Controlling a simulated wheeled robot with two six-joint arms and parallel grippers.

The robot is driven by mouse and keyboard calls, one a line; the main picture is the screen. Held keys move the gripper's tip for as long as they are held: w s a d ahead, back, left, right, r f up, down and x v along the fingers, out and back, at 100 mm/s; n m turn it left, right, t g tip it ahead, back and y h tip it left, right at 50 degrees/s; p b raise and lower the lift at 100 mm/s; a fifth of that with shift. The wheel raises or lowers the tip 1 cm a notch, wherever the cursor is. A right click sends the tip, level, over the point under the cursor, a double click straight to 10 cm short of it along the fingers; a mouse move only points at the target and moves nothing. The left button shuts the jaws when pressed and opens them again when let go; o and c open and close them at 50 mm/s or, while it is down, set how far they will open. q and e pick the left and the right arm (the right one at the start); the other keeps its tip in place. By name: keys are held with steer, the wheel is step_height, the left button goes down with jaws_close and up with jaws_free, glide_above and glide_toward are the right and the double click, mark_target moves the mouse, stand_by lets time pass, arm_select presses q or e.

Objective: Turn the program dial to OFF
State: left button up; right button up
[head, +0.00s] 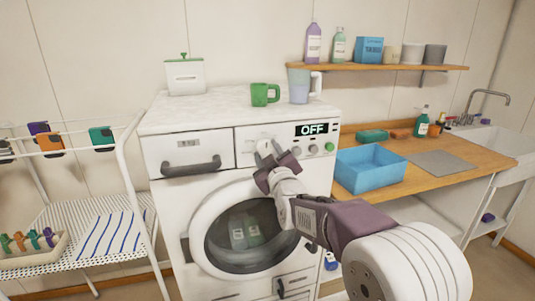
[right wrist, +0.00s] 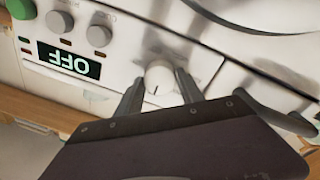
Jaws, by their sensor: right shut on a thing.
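The white washing machine (head: 165,195) stands in the middle of the head view. Its display (head: 313,129) reads OFF; the same display (right wrist: 69,60) appears upside down in the right wrist view. The round pale program dial (right wrist: 159,76) sits on the front panel, with a small dark mark near its lower edge in that view. My right gripper (head: 272,152) is at the panel, left of the display, and covers most of the dial in the head view. In the right wrist view its fingers (right wrist: 160,80) are on both sides of the dial, shut on it. My left gripper is not in view.
Two small grey knobs (head: 313,149) and a green button (head: 330,147) are right of the gripper. The drawer handle (head: 190,166) sticks out at left. A blue bin (head: 370,169) is at right.

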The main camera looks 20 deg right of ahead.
steer(key=o, duration=1.4)
steer(key=s, duration=0.9)
steer(key=shift+a+f+b, duration=0.1)
steer(key=shift+f+b, duration=0.25)
steer(key=shift+b, duration=0.05)
